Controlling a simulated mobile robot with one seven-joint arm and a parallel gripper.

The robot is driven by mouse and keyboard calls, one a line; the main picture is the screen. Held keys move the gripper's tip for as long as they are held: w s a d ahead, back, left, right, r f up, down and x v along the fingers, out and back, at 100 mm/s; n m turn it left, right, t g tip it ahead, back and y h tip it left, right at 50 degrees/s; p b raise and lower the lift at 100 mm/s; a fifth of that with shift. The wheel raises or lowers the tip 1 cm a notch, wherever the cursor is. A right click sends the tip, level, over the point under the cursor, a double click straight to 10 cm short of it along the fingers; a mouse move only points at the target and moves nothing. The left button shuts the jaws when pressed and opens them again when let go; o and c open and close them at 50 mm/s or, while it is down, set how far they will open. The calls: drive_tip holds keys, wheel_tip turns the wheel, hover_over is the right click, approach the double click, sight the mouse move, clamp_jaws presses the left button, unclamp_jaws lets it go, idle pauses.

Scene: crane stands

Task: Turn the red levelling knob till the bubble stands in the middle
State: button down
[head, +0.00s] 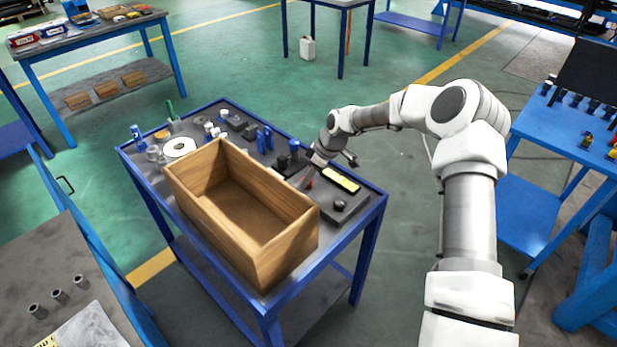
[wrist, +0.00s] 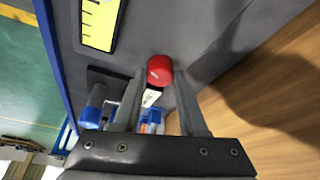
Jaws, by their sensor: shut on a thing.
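The red levelling knob (wrist: 159,69) sits between my fingertips in the wrist view, with a small pale mark on its face. My gripper (wrist: 159,80) is shut on it from the sides. The wrist view shows part of this strip (wrist: 102,22) with black marks. I cannot make out the bubble in either view.
A wooden box (head: 290,258) stands close by on the same blue-framed table. A dark round knob (head: 340,204) is on the plate's near side.

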drive_tip(key=shift+f+n, duration=0.1)
drive_tip(key=shift+n, duration=0.6)
drive_tip(key=shift+g, duration=0.3)
drive_tip(key=shift+c, duration=2.3)
unclamp_jaws()
drive_tip(key=v, duration=1.7)
drive_tip(key=shift+d+r+p, duration=0.2)
drive_tip(key=shift+p, duration=0.2)
